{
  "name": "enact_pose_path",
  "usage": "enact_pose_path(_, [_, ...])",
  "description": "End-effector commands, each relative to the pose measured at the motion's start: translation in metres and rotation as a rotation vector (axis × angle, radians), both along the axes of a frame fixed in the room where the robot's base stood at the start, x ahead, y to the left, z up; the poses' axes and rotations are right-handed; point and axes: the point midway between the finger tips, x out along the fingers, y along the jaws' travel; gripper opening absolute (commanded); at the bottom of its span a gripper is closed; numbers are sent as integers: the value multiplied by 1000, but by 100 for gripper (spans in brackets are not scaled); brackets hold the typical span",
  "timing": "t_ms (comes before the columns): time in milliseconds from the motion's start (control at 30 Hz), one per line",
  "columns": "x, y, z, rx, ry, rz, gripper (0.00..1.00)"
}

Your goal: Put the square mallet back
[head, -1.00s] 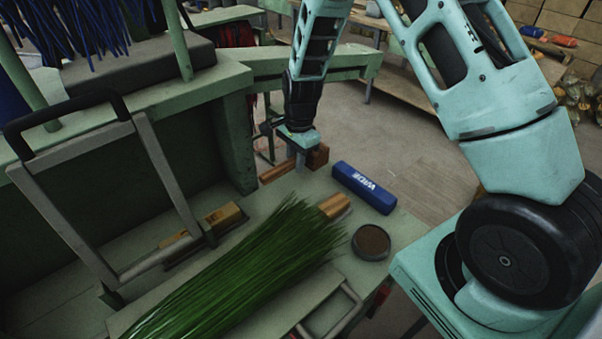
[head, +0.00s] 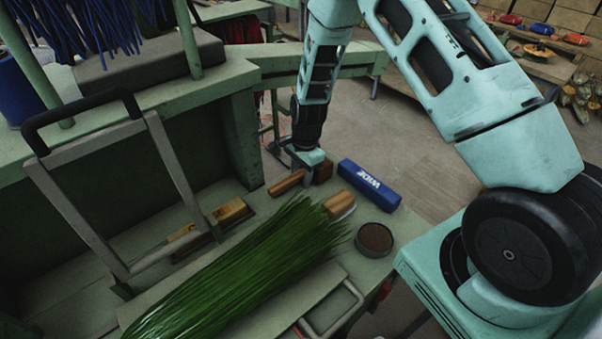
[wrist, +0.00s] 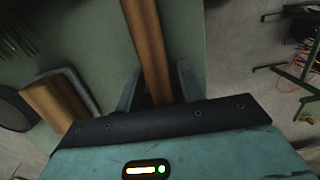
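The square mallet has a wooden handle (head: 287,182) and a darker square wooden head (head: 323,171). It is at the far end of the green workbench (head: 248,204), just left of the blue box. My gripper (head: 306,167) points down over the handle, close to the head. In the wrist view the handle (wrist: 152,45) runs between my two fingers (wrist: 159,82), which sit close on both sides of it. The gripper looks shut on the handle. The finger contact is partly hidden, and I cannot tell whether the mallet touches the bench.
A blue box (head: 369,185) marked WIDE lies to the right. A round dark dish (head: 374,239) and a wood-handled tool (head: 340,204) are nearer. Green bristles (head: 245,270) fill the bench's middle. A metal frame (head: 175,165) with a black handle stands left.

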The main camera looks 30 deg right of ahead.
Motion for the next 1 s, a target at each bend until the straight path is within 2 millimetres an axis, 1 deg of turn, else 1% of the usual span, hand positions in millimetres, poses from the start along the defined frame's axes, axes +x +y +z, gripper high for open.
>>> enact_pose_path(267, [0,0,1,0,0,0,45])
enact_pose_path(467, [1,-1,12,-1,-3,1,45])
enact_pose_path(567, [1,-2,26,-1,-5,0,45])
enact_pose_path(900, [2,-9,92,-1,-5,1,45])
enact_pose_path(1000, [2,-10,106,0,-4,1,45])
